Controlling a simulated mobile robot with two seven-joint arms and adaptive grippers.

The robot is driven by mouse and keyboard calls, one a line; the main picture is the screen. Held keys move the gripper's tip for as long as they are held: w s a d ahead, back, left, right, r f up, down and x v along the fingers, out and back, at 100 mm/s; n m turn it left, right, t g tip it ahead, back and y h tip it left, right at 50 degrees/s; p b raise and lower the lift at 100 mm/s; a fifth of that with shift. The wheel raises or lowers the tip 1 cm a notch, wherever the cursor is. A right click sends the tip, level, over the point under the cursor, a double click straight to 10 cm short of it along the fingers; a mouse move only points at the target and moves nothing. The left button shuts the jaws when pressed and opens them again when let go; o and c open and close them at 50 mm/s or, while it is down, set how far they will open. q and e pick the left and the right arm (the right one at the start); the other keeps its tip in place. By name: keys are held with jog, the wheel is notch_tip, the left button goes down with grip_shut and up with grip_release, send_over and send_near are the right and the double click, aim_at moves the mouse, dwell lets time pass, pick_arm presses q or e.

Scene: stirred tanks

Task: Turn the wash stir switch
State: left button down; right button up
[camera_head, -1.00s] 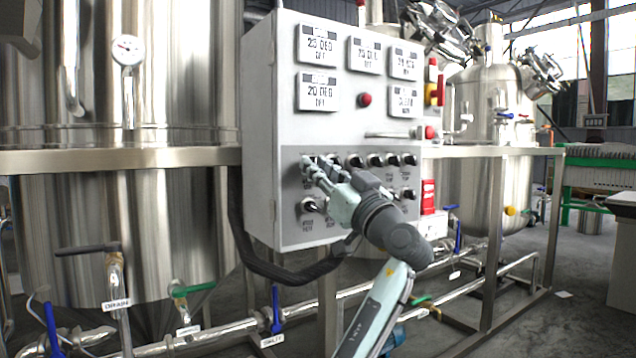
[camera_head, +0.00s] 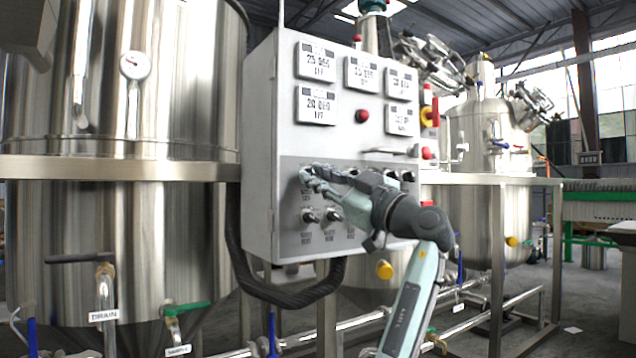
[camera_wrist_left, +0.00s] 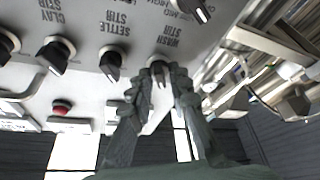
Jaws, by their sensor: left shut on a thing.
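The wash stir switch (camera_wrist_left: 158,72) is a small dark knob under the label "WASH STIR", which appears upside down in the left wrist view. My left gripper (camera_wrist_left: 160,80) has its two grey-green fingers on either side of this knob, shut on it. In the head view my left gripper (camera_head: 308,178) is at the left end of the upper knob row on the control panel (camera_head: 262,150). There its fingers and wrist hide the switch and most of that row. My right gripper is not in view.
The settle stir knob (camera_wrist_left: 110,66) and clay stir knob (camera_wrist_left: 56,54) sit close beside the held one. Lower knobs (camera_head: 310,216) lie just below the gripper. A red button (camera_head: 362,116) and displays are above. A steel tank (camera_head: 120,230) stands left of the panel.

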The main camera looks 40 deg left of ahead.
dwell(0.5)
pick_arm(q)
jog(key=c, duration=1.6)
grip_release()
jog(key=shift+c, duration=0.2)
jog(key=v, duration=1.2)
jog(key=shift+w, duration=0.1)
